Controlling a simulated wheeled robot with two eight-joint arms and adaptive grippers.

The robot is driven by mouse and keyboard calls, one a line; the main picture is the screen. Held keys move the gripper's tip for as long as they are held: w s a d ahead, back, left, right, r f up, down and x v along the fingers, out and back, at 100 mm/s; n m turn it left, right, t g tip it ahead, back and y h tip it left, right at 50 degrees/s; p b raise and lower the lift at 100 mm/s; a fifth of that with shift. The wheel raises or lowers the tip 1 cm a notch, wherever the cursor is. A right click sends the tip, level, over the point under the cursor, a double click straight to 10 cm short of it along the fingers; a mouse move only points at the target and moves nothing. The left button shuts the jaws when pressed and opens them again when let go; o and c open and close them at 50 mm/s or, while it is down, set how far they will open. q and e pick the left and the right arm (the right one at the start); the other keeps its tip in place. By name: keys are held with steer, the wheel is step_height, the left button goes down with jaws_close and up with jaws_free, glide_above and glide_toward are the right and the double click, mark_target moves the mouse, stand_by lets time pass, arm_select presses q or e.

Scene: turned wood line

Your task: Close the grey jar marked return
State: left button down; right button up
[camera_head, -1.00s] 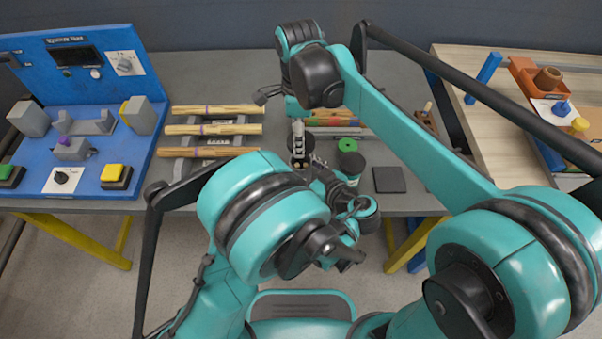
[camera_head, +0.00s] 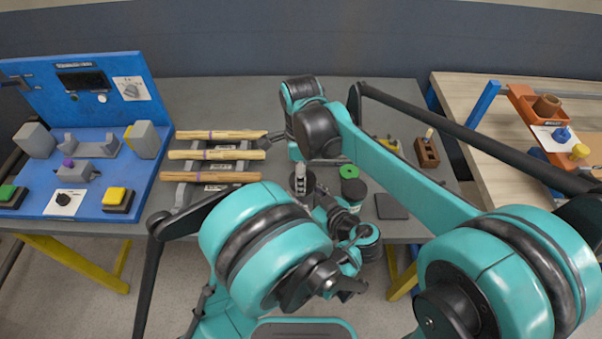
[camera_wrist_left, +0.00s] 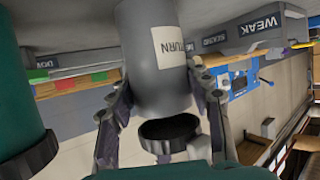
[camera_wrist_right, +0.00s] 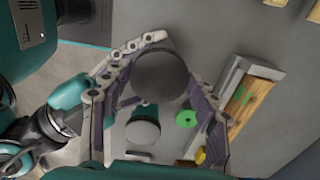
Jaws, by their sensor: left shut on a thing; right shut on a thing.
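The grey jar marked RETURN (camera_wrist_left: 158,65) is held between the fingers of my left gripper (camera_wrist_left: 165,115), which is shut on it. A dark round rim (camera_wrist_left: 170,130) shows at the jar's end nearest that camera. In the right wrist view a dark round lid (camera_wrist_right: 160,75) lies between the fingers of my right gripper (camera_wrist_right: 175,85), which is shut on it. In the head view a dark disc (camera_head: 310,186) shows at the grippers, mostly hidden by my arms. I cannot tell whether the lid is seated on the jar.
A dark green jar (camera_head: 354,190) and a bright green ring (camera_head: 348,171) are just right of the grippers. A dark square pad (camera_head: 391,206) lies farther right. Wooden sticks (camera_head: 215,155) rest on a rack at left, beside a blue station (camera_head: 150,190).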

mark_target(303, 197)
steer(key=shift+f, duration=0.9)
steer(key=shift+f, duration=0.8)
stand_by(0.5)
steer(key=shift+r, duration=0.1)
steer(key=shift+c, duration=0.2)
steer(key=shift+s+r+t, duration=0.2)
steer(key=shift+r+t, duration=0.15)
steer(key=shift+t, duration=0.05)
steer(key=shift+c, duration=0.6)
steer(key=shift+w+r+g, duration=0.1)
steer(key=shift+w+g, duration=0.1)
steer(key=shift+g, duration=0.2)
steer(key=shift+f, duration=0.4)
